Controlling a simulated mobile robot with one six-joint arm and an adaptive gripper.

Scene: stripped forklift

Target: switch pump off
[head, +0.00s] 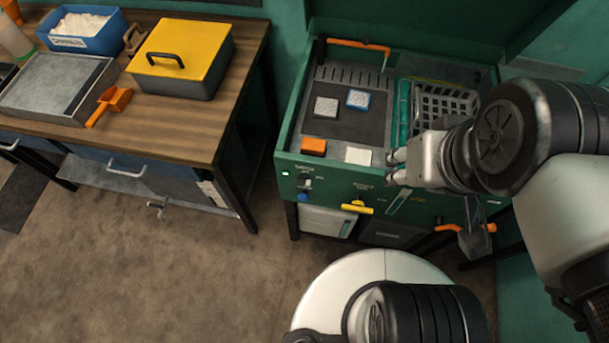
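The green washing-station-like unit (322,170) has a front panel with controls in the head view. At the panel's left is a small grey switch (304,183) under a label too small to read surely, with a blue knob (303,197) below it. A small lit lamp (286,173) is left of the switch. I cannot tell for sure which control is the pump's, nor the switch's position. A yellow lever (357,208) sits lower, to the right. My gripper (394,167) is at the front edge, right of these controls, touching none of them. Its fingertips are apart and appear empty.
An orange handle (468,227) sticks out at right. A wooden bench (180,130) stands left; floor between is clear.

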